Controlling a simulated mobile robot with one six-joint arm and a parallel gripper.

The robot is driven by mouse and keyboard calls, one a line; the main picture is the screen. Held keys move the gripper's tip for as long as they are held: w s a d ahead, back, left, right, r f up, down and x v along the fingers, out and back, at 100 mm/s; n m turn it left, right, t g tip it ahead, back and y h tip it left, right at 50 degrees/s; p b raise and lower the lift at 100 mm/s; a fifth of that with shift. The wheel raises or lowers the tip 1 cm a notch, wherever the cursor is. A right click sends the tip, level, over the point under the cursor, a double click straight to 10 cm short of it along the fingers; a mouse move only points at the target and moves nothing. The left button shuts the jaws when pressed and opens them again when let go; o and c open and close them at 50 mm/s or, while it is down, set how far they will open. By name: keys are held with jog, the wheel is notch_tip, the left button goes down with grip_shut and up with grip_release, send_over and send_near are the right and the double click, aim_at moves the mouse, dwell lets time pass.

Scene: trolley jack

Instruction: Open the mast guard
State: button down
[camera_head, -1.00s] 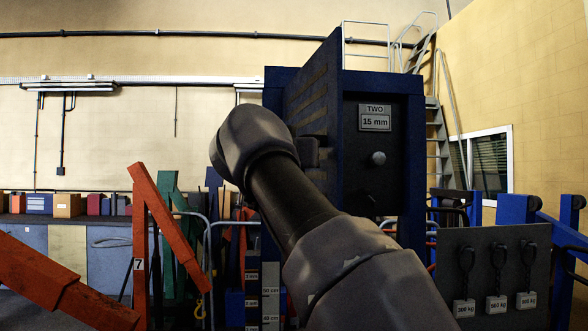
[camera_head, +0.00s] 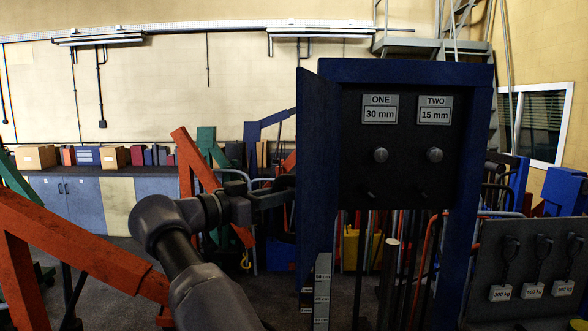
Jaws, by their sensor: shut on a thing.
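The mast guard (camera_head: 318,150) is a tall blue panel standing swung out at the left edge of the blue mast frame (camera_head: 476,170). I see it nearly edge-on. Behind the opening, the dark panel (camera_head: 408,155) shows labels "ONE 30 mm" (camera_head: 380,109) and "TWO 15 mm" (camera_head: 435,109), each above a round knob and a small lever. My gripper (camera_head: 284,190) reaches in from the left at the guard's outer side and is shut on part of it, probably a handle. The fingertips and the gripped part are dark and mostly hidden.
An orange crane-like frame (camera_head: 75,258) stands close on the left. A board with hanging weight tags (camera_head: 530,265) is at the lower right. Rods and a marked scale (camera_head: 322,290) stand below the panel. Cabinets (camera_head: 75,205) line the back wall.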

jog(key=shift+w+a+p, duration=0.2)
jog(key=shift+a+p, duration=0.1)
jog(key=shift+p, duration=0.25)
jog(key=c, duration=1.2)
grip_release()
jog(key=shift+d, duration=0.1)
